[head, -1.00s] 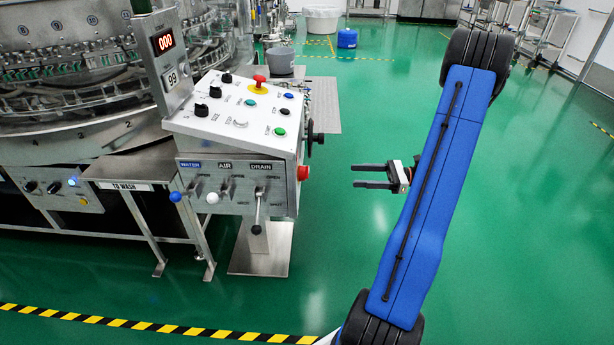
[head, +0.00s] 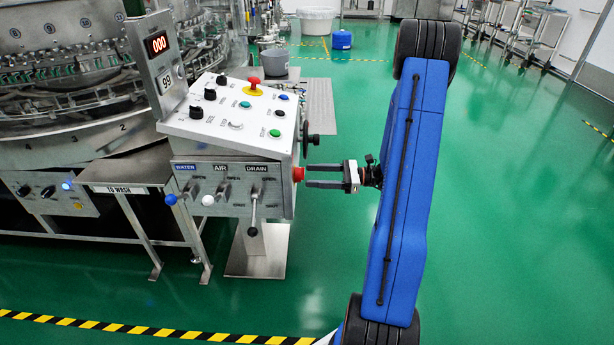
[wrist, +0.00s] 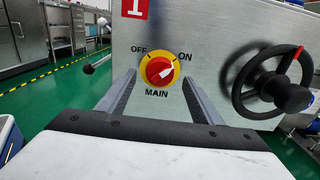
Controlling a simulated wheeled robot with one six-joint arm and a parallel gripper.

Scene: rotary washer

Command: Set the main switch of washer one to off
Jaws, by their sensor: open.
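The main switch (wrist: 160,71) is a red knob on a yellow disc, on the metal side plate of the washer panel marked 1. OFF is printed at its upper left, ON at its upper right, MAIN below. The white mark on the knob points right and slightly up, toward the ON side. In the head view the red knob (head: 298,174) sticks out from the panel box's right side. My gripper (head: 307,176) is open and level with it, tips close to the knob. In the wrist view the fingers (wrist: 158,80) stand on either side of the switch; contact cannot be told.
A black handwheel (wrist: 272,82) sits right of the switch on the same plate. The control panel (head: 228,118) carries knobs and buttons on top, and valve levers (head: 254,205) on its front. Green floor (head: 340,260) right of the panel is clear. A washer drum (head: 70,90) stands behind left.

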